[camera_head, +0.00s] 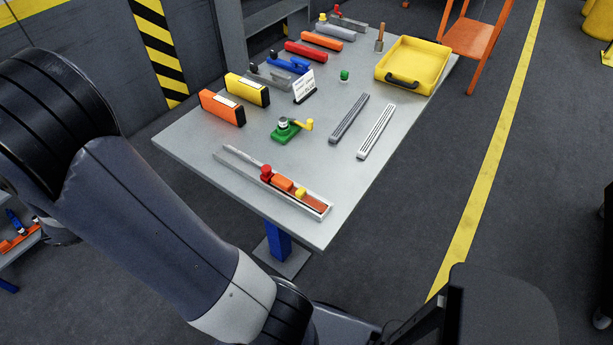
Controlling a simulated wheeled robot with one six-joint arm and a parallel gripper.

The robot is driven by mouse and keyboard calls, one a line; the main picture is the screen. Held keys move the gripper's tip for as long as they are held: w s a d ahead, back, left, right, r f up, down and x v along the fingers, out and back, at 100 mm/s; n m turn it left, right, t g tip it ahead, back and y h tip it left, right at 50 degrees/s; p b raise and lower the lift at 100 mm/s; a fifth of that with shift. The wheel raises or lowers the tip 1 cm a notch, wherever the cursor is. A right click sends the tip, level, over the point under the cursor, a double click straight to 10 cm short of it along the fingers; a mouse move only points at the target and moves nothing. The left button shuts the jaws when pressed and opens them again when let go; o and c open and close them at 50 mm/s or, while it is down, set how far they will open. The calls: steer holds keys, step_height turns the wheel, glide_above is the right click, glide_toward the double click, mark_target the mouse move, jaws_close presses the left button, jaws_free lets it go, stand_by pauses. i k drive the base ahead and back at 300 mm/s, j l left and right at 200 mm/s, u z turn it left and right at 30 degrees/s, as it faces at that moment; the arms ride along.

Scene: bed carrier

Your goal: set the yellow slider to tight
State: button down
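The yellow slider (300,193) is a small yellow knob on a long, narrow grey rail (237,155) near the table's front edge. An orange block (282,184) sits just left of it on the rail, and a red knob (266,172) stands left of that. Right of the yellow slider, an orange-brown strip (314,205) runs to the rail's right end. No tight marking can be read from here. My arm crosses the lower left, and its dark end parts lie at the bottom right, apart from the rail. The fingertips cannot be made out.
A green base with a yellow-handled crank (288,130) stands behind the rail. Orange (222,108) and yellow (247,90) blocks stand at left. Two slotted bars (376,131) lie at right; a yellow tray (412,64) is farther back. The table (190,140) is bare around the rail.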

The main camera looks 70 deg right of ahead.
mark_target(301, 193)
steer(key=i+z, duration=0.15)
steer(key=z, duration=0.3)
steer(key=i+j+z, duration=0.1)
steer(key=z, duration=0.35)
steer(key=i+j+z, duration=0.1)
steer(key=z, duration=0.4)
steer(key=i+j+z, duration=0.1)
steer(key=z, duration=0.35)
steer(key=i+j+z, duration=0.15)
steer(key=z, duration=0.15)
steer(key=i+j+z, duration=0.1)
steer(key=j+z, duration=0.15)
steer(key=j, duration=0.1)
